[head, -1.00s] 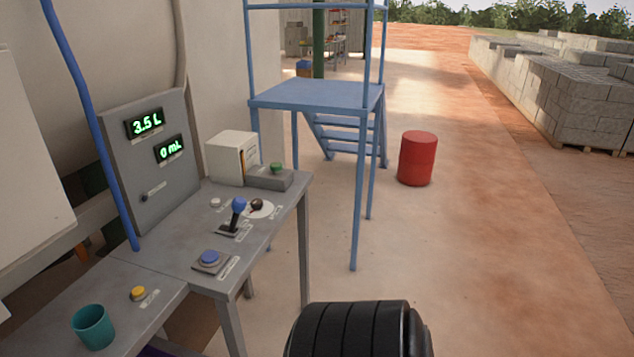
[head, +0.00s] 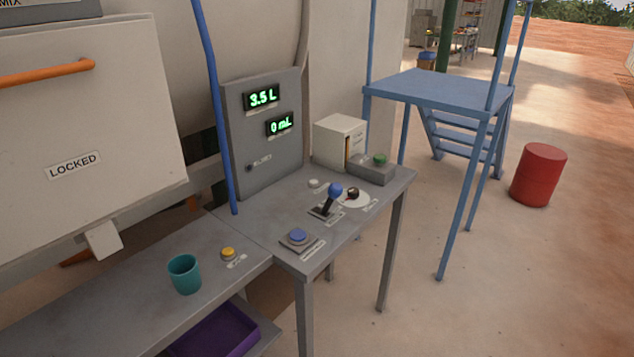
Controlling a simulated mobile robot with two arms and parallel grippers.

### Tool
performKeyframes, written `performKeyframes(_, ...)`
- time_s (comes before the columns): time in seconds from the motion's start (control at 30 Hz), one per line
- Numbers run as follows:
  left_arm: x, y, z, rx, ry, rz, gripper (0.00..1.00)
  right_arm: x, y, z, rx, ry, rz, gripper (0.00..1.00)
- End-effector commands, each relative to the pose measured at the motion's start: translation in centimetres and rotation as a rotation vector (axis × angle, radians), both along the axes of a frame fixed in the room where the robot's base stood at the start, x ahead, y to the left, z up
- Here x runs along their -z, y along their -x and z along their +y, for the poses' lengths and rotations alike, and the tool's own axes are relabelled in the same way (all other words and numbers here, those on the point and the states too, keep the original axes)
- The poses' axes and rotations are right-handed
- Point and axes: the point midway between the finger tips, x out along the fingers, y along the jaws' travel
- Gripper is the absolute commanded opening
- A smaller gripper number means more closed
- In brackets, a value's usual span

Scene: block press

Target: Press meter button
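The control table (head: 345,240) carries several buttons, and I cannot read their small labels, so I cannot tell which is the meter button. A blue button (head: 298,236) sits on a plate at the table's front. A yellow button (head: 228,254) is on the lower bench to its left. A small white button (head: 314,183) is near the panel, and a green button (head: 380,159) tops a grey box. The meter panel (head: 236,140) shows 3.5 L on the upper display (head: 262,97) and 0 mL on the lower display (head: 279,125). Neither gripper is in view.
A blue-knobbed lever (head: 335,190) and a dark knob (head: 352,193) stand mid-table. A teal cup (head: 184,274) is on the bench (head: 110,305), with a purple tray (head: 215,332) below. A blue platform (head: 440,90) and red barrel (head: 538,175) stand right. Floor is open at lower right.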

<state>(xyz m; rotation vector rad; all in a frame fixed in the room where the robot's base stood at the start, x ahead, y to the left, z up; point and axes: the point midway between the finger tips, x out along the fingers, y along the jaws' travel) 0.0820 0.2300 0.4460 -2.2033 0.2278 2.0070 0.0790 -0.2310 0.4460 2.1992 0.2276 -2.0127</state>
Motion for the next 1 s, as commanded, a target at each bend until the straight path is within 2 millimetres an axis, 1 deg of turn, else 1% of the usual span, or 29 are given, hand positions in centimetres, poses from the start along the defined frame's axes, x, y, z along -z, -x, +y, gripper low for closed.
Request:
performKeyframes(0.2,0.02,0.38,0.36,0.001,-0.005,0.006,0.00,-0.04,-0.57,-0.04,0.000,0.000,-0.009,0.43)
performKeyframes(0.37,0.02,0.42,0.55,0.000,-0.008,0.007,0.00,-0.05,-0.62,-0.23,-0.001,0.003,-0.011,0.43)
performKeyframes(0.4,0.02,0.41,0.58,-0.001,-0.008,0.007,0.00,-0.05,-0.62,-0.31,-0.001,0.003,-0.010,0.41)
performKeyframes(0.43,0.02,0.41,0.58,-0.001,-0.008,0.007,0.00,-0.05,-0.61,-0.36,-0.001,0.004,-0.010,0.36)
performKeyframes(0.67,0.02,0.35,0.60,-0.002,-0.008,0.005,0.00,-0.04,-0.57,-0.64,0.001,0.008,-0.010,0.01)
performKeyframes(0.7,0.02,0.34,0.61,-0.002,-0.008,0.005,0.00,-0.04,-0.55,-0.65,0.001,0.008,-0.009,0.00)
performKeyframes(1.0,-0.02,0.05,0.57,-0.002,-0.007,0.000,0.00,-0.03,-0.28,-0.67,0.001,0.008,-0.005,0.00)
